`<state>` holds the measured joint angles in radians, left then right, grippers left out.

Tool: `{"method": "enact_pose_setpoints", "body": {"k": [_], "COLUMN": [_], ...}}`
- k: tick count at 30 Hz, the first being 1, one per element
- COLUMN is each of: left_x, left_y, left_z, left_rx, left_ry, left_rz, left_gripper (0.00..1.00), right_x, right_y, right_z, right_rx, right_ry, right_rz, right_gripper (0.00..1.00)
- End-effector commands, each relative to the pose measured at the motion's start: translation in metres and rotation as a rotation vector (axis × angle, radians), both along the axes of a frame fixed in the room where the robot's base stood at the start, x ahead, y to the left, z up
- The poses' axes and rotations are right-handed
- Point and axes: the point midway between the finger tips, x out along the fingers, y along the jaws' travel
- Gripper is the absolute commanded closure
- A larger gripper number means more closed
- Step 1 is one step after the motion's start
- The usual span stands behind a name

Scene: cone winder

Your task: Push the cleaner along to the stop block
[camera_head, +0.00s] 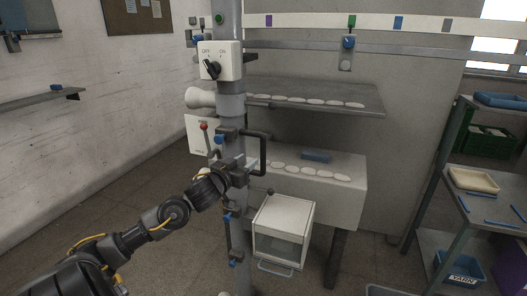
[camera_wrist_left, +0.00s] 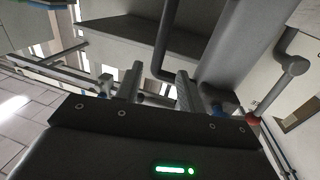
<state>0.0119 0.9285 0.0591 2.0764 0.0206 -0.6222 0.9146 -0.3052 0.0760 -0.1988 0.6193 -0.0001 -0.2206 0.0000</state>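The cleaner appears to be the grey upright column (camera_head: 231,105) with an OFF/ON switch box (camera_head: 221,60) and a black loop handle (camera_head: 264,155). My left gripper (camera_head: 247,170) reaches in from the left to the column, by the lower end of the handle. In the left wrist view, the fingers (camera_wrist_left: 158,88) are spread, with the dark handle bar (camera_wrist_left: 167,38) between or just beyond them; I cannot tell if they touch it. I cannot tell which part is the stop block; a blue-knobbed fitting (camera_head: 348,43) sits on the rail to the right. My right gripper is not in view.
A grey rail (camera_head: 420,50) runs along the wall behind the column. Two decks with pale spindle-like pieces (camera_head: 306,101) stand to the right. A white-topped box (camera_head: 284,215) hangs below. A shelf rack (camera_head: 440,180) stands at far right. Floor at left is clear.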

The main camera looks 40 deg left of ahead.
Motion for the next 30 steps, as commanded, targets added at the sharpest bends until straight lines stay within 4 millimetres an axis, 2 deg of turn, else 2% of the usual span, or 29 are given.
{"method": "enact_pose_setpoints", "body": {"k": [5, 15, 21, 30], "left_x": [0.011, 0.07, 0.097, 0.107], "left_y": [0.002, 0.011, 0.014, 0.016], "left_z": [0.001, 0.002, 0.0, -0.001], "left_rx": [0.0, -0.002, 0.0, 0.002], "left_ry": [0.0, 0.002, 0.002, 0.002], "left_rz": [0.002, 0.003, 0.002, 0.001], "left_gripper": [0.61, 0.61, 0.61, 0.61], "right_x": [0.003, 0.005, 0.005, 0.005], "right_y": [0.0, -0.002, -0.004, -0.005], "right_z": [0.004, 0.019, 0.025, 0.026], "right_rx": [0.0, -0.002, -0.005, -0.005], "right_ry": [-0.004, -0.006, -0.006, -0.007], "right_rz": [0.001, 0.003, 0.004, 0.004], "right_gripper": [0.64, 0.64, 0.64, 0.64]}}
